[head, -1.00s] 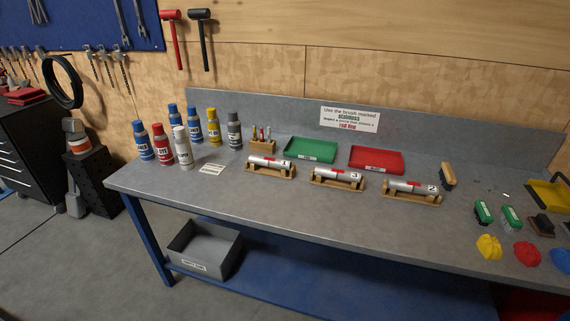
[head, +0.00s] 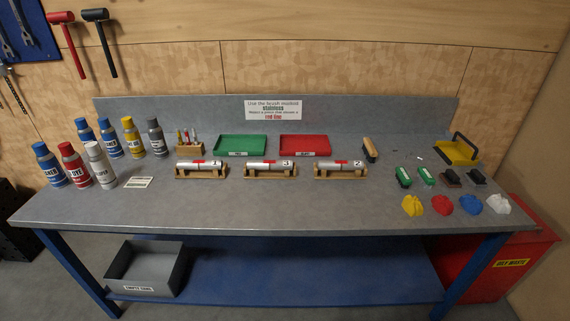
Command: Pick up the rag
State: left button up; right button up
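Several crumpled rags lie in a row at the right front of the grey workbench (head: 260,215). They are a yellow rag (head: 412,205), a red rag (head: 442,204), a blue rag (head: 470,204) and a white rag (head: 498,203). Nothing covers them. The task does not name a colour. Neither of my grippers shows in the head view.
Brushes with green blocks (head: 403,177) and dark blocks (head: 451,177) lie just behind the rags. A yellow dustpan (head: 457,152) is at the back right. Three labelled cylinders on wooden cradles (head: 270,174) stand mid-bench. Spray cans (head: 73,165) stand left. A red bin (head: 510,265) stands at lower right.

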aim_at(469, 203)
jog(key=z, duration=0.9)
